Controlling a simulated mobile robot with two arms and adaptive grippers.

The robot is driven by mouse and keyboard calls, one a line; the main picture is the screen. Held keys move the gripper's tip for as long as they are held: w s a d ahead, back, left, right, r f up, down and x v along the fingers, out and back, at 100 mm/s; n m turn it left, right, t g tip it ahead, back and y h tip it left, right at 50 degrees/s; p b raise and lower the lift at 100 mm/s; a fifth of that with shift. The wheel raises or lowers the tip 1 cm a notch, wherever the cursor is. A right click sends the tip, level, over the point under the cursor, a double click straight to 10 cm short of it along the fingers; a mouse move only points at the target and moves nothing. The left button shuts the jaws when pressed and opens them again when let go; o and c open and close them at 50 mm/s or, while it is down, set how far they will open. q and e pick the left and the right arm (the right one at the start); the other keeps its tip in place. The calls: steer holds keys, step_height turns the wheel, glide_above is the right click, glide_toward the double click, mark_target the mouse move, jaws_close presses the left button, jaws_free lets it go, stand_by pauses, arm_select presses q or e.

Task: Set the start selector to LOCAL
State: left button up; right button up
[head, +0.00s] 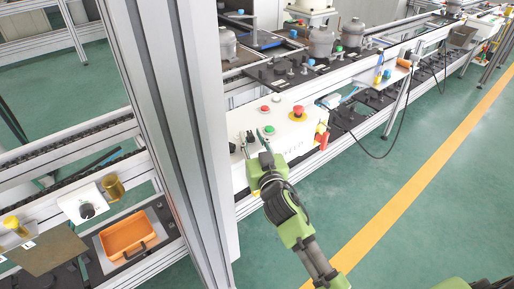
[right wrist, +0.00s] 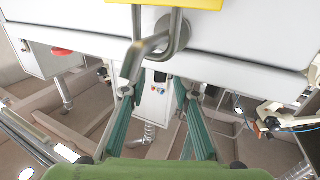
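A white control box (head: 282,132) on the bench front carries a red button, a green button and a red emergency stop. Small black-based controls (head: 249,138) sit at its left end, close to my right gripper (head: 260,153); I cannot tell which is the start selector or read its position. In the right wrist view my right gripper (right wrist: 157,90) has its two teal fingers apart. A bent metal rod or loop (right wrist: 150,48) below a yellow piece (right wrist: 190,4) shows between and above the fingertips, against a white panel. Contact cannot be told. My left gripper is not in view.
A thick aluminium post (head: 165,110) stands left of my right arm. Left of it are an orange tray (head: 128,237) and a white box with a black knob (head: 87,211). Grey compressors (head: 321,43) stand on the bench behind.

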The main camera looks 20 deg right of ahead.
steer(key=s, duration=1.1)
steer(key=shift+s+a, duration=0.15)
steer(key=shift+a, duration=0.05)
stand_by(1.4)
